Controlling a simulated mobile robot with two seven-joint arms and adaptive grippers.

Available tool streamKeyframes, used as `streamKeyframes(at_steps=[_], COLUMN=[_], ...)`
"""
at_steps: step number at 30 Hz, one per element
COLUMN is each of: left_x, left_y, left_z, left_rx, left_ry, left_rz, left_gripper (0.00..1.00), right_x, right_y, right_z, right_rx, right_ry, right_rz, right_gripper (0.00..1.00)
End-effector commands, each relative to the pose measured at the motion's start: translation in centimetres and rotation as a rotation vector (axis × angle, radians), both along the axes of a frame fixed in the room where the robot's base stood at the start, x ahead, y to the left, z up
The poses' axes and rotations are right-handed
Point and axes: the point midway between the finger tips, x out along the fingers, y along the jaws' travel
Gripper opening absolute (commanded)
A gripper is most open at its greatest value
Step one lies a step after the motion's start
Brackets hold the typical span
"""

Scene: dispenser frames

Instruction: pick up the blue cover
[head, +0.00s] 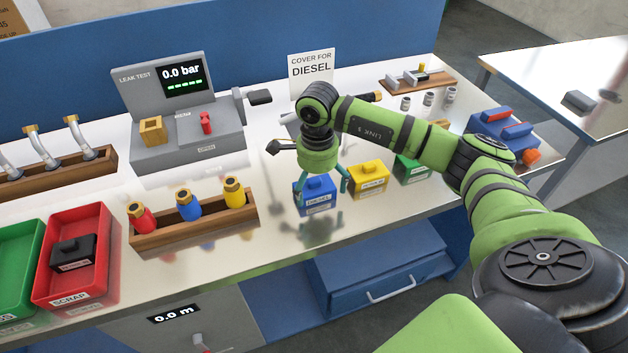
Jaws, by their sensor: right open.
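The blue cover (318,199) is a small box-like piece with a raised knob on top and a label on its front. It sits upright on the shiny bench top, left of a yellow cover (368,178). My right gripper (322,192) points down over the blue cover, with its green fingers spread on either side of it. It is open, and I cannot tell whether the fingers touch the cover. My left gripper is not in view.
A green cover (411,168) stands further right. A wooden rack (195,222) with coloured nozzles is to the left. A leak test unit (185,130) and a "COVER FOR DIESEL" sign (311,66) stand behind. A red scrap bin (88,220) holds a black cover. Bare bench lies in front of the blue cover.

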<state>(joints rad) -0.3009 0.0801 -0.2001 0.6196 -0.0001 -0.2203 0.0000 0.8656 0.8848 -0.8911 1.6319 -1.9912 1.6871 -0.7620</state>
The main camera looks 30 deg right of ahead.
Motion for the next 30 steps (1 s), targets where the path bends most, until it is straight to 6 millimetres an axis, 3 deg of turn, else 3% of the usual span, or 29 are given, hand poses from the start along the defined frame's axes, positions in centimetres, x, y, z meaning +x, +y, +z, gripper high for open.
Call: streamKeyframes(at_steps=[5, 12, 13, 16, 17, 30], left_x=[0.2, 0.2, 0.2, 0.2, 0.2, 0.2], left_y=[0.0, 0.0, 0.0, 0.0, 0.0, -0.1], left_z=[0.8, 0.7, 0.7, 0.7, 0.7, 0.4], left_rx=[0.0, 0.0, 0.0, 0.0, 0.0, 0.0], left_ry=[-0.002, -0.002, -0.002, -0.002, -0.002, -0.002], left_rz=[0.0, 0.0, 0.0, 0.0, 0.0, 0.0], left_gripper=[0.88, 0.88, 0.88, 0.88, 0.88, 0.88], right_x=[0.0, 0.0, 0.0, 0.1, 0.0, 0.0], right_y=[0.1, 0.1, 0.1, 0.1, 0.1, 0.1], right_z=[-1.8, -2.0, -2.0, -2.0, -2.0, -1.8], right_rx=[0.001, 0.002, 0.002, 0.002, 0.002, 0.001], right_ry=[0.001, -0.001, -0.001, -0.001, -0.001, 0.001], right_rz=[0.0, 0.0, 0.0, 0.0, 0.0, 0.0], right_gripper=[1.0, 1.0, 0.92, 0.52, 0.45, 0.45])
